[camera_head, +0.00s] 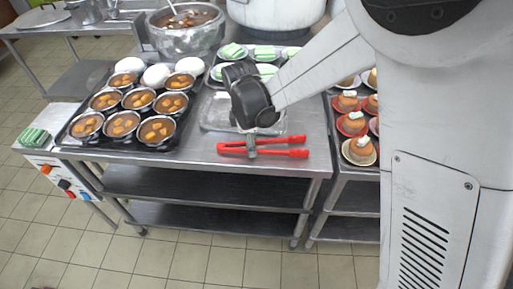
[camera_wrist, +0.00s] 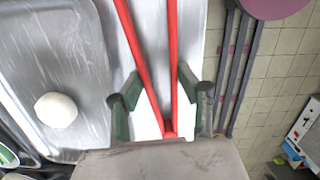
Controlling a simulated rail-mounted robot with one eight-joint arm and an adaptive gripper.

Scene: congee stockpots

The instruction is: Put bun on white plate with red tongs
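Red tongs (camera_head: 285,153) lie on the metal table near its front edge. In the wrist view the tongs (camera_wrist: 172,60) run between the fingers of my gripper (camera_wrist: 160,95), with gaps on both sides. My gripper is open around the tongs' joined end, not closed on them. In the head view my gripper (camera_head: 251,144) reaches down at the tongs. A white round bun (camera_wrist: 56,110) sits on a metal tray (camera_wrist: 75,50) left of the tongs in the wrist view. White plates with green pieces (camera_head: 234,52) stand at the back; I cannot tell which plate is meant.
A dark tray (camera_head: 82,110) of several filled bowls and white round items (camera_head: 157,75) stands on the left. A stockpot (camera_head: 187,38) stands behind it. Small cakes on plates (camera_head: 358,150) stand on the table at right. The table front edge lies close to the tongs.

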